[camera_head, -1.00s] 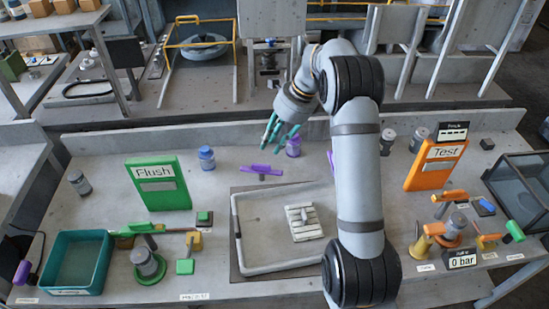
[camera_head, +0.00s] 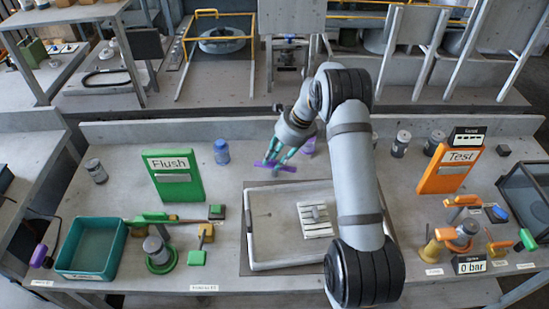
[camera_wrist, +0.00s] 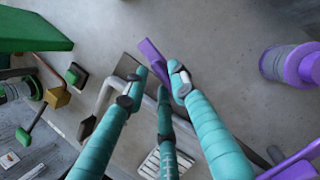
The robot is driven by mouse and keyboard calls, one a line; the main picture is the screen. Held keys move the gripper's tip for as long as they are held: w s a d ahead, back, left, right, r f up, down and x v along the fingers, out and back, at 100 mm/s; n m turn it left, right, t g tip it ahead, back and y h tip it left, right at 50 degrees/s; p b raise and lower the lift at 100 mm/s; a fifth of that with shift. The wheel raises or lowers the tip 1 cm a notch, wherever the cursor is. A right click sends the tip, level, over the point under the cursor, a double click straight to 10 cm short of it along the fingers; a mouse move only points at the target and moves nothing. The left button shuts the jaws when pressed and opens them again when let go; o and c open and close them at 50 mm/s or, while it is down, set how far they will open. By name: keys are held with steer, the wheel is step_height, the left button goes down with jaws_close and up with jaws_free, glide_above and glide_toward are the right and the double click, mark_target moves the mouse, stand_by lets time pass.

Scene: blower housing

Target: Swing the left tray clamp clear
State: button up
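The left tray clamp (camera_head: 288,169) is a purple bar at the back edge of the grey tray (camera_head: 249,228), lying roughly crosswise in the head view. It also shows in the wrist view as a purple bar (camera_wrist: 150,51) between my fingertips. My gripper (camera_head: 277,157) has teal fingers pointing down at this clamp. The fingers look apart, one on each side of the bar, with a third finger nearer the tray; contact cannot be made out. Another purple clamp (camera_wrist: 292,170) shows at the lower right of the wrist view; my arm hides it in the head view.
A purple-ringed bottle (camera_wrist: 290,65) stands right of my fingers. A blue bottle (camera_head: 221,152) and the green Flush board (camera_head: 175,175) stand left. A slatted white piece (camera_head: 315,220) lies in the tray.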

steer(key=shift+c, duration=0.7)
jaws_close()
